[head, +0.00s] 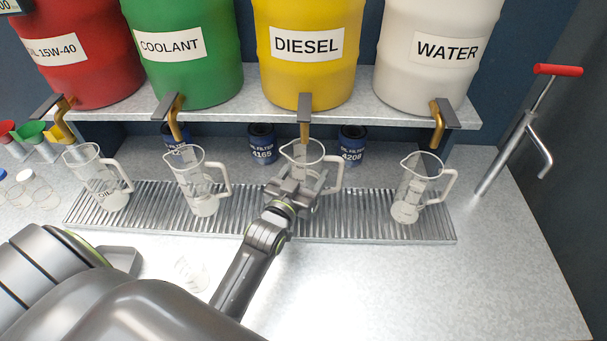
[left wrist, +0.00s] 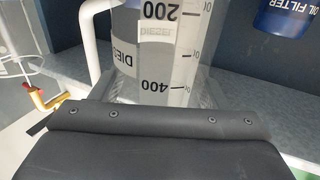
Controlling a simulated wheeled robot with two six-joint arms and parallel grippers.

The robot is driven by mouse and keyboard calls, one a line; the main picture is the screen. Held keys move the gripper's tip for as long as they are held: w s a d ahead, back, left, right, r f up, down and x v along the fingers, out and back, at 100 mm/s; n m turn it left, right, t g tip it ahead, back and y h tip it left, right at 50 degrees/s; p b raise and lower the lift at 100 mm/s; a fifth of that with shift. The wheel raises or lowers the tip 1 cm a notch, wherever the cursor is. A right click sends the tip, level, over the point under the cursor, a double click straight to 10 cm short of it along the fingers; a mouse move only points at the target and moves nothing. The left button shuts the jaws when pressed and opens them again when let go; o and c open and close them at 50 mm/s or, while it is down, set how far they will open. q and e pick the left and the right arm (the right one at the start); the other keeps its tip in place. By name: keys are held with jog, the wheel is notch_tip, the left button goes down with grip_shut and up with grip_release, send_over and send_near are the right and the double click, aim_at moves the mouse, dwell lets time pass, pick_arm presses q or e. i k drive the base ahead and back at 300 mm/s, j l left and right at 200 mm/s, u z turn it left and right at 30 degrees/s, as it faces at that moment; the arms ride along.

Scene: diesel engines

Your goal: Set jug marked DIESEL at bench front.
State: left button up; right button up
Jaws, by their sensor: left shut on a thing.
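The clear DIESEL jug (head: 306,151) stands upright below the tap of the yellow DIESEL drum, its handle to the right. In the left wrist view the jug (left wrist: 170,60) fills the middle, with scale marks and a small DIESEL label. My left gripper (head: 302,182) is shut on this jug from the front. Its fingers hide the lower part of the jug, so I cannot tell whether the base touches the slatted drip tray (head: 235,221). The bench front (head: 400,295) is bare to the right of my left arm. My right gripper is not in view.
Other clear jugs stand on the tray: OIL (head: 102,180), one under COOLANT (head: 202,185) and one under WATER (head: 411,190). Brass taps (head: 304,118) hang above. Blue oil filters (head: 262,143) stand behind. A small clear beaker (head: 190,273) is left of my forearm. A red-handled pump (head: 515,135) is at right.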

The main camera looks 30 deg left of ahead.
aim_at(377, 287)
jog(key=k+l, duration=0.1)
jog(key=k, duration=0.4)
jog(key=l+u, duration=0.45)
jog(key=l, duration=0.55)
jog(key=l+u, duration=0.45)
jog(key=l, duration=0.6)
jog(key=k, duration=0.05)
